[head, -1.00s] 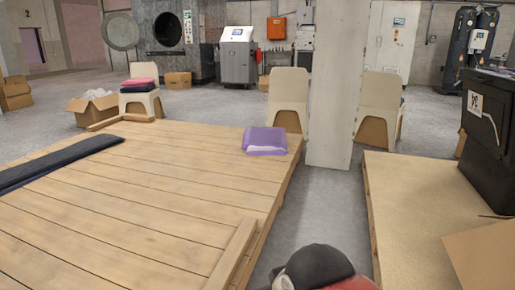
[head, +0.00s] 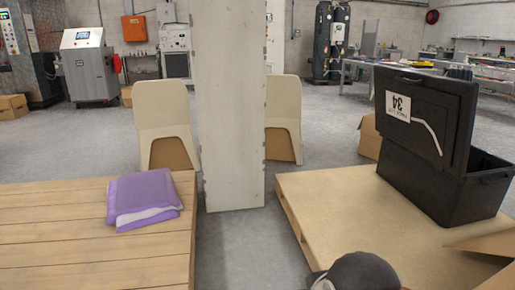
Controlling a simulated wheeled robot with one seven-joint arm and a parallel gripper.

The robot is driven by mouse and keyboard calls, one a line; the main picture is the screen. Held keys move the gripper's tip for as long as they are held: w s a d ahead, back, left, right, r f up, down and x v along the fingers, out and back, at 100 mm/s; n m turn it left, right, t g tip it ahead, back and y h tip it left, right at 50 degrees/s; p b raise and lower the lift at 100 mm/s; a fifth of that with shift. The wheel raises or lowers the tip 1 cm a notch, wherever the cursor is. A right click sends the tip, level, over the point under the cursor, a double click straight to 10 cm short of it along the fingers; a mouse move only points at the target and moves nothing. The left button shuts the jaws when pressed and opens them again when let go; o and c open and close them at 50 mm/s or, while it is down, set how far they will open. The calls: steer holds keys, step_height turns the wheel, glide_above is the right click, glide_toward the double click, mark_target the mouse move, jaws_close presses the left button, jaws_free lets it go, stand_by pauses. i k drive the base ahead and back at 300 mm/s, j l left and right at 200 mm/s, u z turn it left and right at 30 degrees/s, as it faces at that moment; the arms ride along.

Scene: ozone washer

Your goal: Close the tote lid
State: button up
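The black tote (head: 455,194) stands at the right on a light wooden platform (head: 336,200). Its black lid (head: 436,118) is raised and stands upright along the near left side, with a white label marked 34 (head: 398,106) and a pale curved strip on it. The tote's opening shows behind the lid at the right; its contents are hidden. A dark rounded part of my arm shows at the bottom edge. My gripper's fingers are not in view.
A pale post (head: 230,110) rises between the platform and a slatted wooden table (head: 60,225). Folded purple cloth (head: 145,197) lies on the table. Two cream chairs (head: 165,115) flank the post. A cardboard flap (head: 490,240) lies at the platform's front right.

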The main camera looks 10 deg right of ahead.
mark_target(432, 116)
steer(key=i+j+z, duration=0.15)
steer(key=i+z, duration=0.35)
steer(key=i+j+z, duration=0.5)
steer(key=i, duration=0.2)
steer(key=i+j+z, duration=1)
steer(key=j, duration=0.3)
steer(key=i+j+z, duration=0.1)
steer(key=j+z, duration=0.4)
steer(key=j, duration=0.3)
steer(key=i+u, duration=0.25)
steer(key=k, duration=0.1)
